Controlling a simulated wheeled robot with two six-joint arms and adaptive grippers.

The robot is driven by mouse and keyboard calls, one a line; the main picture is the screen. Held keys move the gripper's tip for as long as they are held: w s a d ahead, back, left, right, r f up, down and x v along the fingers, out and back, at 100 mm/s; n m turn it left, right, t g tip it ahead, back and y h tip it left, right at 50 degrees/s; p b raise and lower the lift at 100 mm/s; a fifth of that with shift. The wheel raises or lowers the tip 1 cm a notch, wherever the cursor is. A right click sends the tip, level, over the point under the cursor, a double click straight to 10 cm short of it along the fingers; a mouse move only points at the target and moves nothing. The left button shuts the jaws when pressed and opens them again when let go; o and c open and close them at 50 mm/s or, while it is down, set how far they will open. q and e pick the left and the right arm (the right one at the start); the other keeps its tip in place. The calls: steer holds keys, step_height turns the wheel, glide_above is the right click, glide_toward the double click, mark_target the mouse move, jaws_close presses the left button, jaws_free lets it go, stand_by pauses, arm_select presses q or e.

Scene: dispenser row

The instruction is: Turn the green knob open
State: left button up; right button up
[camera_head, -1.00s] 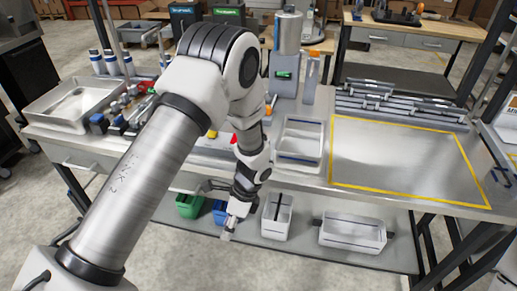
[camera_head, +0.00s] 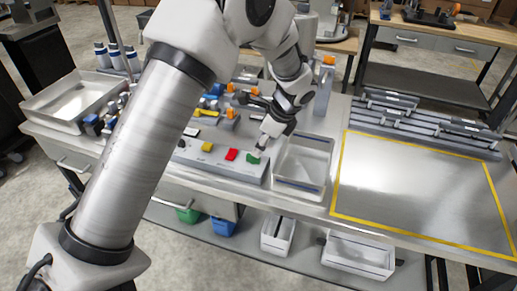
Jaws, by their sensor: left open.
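The green knob (camera_head: 252,159) sits at the right end of a grey block (camera_head: 222,169) near the table's front edge. A red knob (camera_head: 232,155), a yellow knob (camera_head: 207,147) and a white knob (camera_head: 191,132) stand in a row to its left. My left gripper (camera_head: 257,152) is open and points down right at the green knob, its tips close above or beside it. I cannot tell whether they touch it, and the gripper covers part of the knob's upper right. My right gripper is not in view.
A clear-walled tray (camera_head: 322,140) stands just right of the block. A yellow-outlined bare steel area (camera_head: 420,190) lies farther right. A grey tray (camera_head: 75,100) is at the left. Bins, including a white one (camera_head: 278,235), stand on the shelf below.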

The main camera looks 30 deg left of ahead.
mark_target(253, 157)
arm_select(q)
steer(key=x, duration=0.3)
steer(key=shift+s+a+f, duration=0.15)
steer(key=shift+s+a, duration=0.05)
steer(key=shift+s, duration=0.1)
steer(key=shift+w+a+f, duration=0.15)
steer(key=shift+w+f, duration=0.15)
steer(key=shift+f, duration=0.25)
steer(key=shift+w+a+f, duration=0.15)
steer(key=shift+w+f, duration=0.2)
steer(key=shift+f, duration=0.2)
steer(key=shift+s+r, duration=0.15)
steer(key=shift+s, duration=0.05)
steer(key=shift+s+d+r, duration=0.1)
steer(key=shift+s+r, duration=0.05)
steer(key=shift+s, duration=0.05)
steer(key=c, duration=0.3)
jaws_close()
steer(key=shift+w, duration=0.1)
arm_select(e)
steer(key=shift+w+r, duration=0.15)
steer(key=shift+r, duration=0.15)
